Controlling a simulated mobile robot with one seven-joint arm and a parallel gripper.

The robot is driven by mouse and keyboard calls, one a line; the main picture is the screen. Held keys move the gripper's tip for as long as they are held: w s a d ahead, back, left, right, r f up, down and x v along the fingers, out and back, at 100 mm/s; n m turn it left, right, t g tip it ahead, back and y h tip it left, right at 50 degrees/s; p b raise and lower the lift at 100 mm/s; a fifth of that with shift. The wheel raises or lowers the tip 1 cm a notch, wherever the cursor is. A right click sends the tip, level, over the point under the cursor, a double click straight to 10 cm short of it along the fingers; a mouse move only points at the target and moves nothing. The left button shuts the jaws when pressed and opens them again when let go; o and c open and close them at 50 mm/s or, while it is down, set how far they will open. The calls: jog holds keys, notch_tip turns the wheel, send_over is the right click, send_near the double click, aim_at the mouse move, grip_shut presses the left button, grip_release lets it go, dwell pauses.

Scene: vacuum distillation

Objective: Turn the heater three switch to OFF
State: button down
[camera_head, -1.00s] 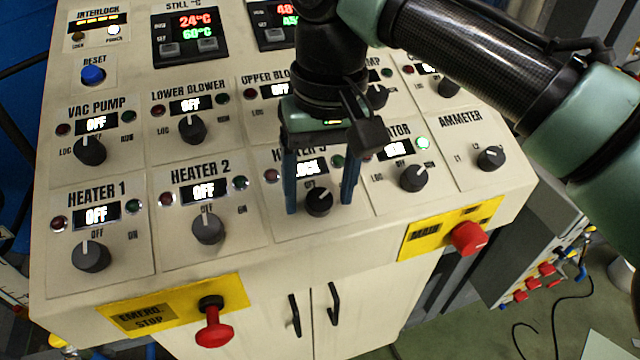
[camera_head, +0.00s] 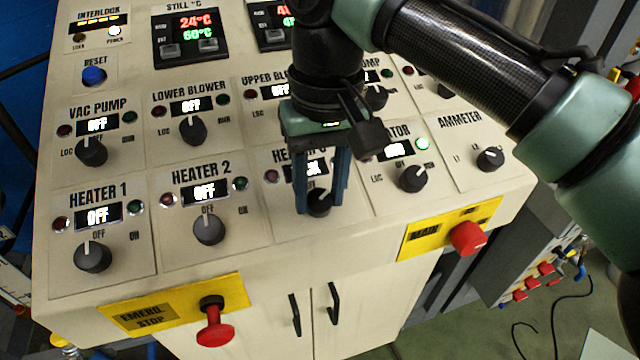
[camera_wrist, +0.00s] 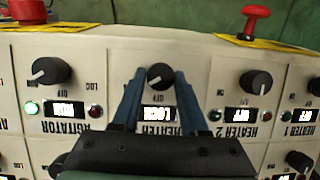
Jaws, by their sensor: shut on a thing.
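The heater three switch is a black round knob (camera_head: 319,203) at the lower middle of the panel. It also shows in the wrist view (camera_wrist: 160,76), with a white pointer line on its face. My gripper (camera_head: 320,208) points down at the panel, and its two blue fingers are shut on the knob, one on each side. In the wrist view the fingertips (camera_wrist: 160,74) reach the knob's sides. The heater three display (camera_wrist: 159,113) appears to read LOCK. In the head view my fingers and wrist partly cover this display and the label.
The heater 2 knob (camera_head: 209,229) is to the left and the agitator knob (camera_head: 413,178) to the right. A red emergency stop button (camera_head: 214,329) and a red main knob (camera_head: 467,237) stick out at the panel's front edge.

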jog(key=n+p, duration=0.1)
jog(key=n+h+p, duration=0.1)
jog(key=n+p, duration=0.1)
jog(key=n, duration=0.1)
jog(key=shift+a+r+t, duration=0.15)
jog(key=shift+a+t, duration=0.1)
jog(key=shift+t, duration=0.05)
jog(key=n+t+h+p, duration=0.1)
jog(key=n, duration=0.2)
jog(key=shift+s, duration=0.1)
jog(key=shift+s+n+t+h+p, duration=0.1)
jog(key=shift+n+t+h+p, duration=0.5)
jog(key=shift+n, duration=1.2)
jog(key=shift+a, duration=0.1)
jog(key=shift+c, duration=2.1)
grip_release()
jog(key=v, duration=1.2)
jog(key=shift+r, duration=0.35)
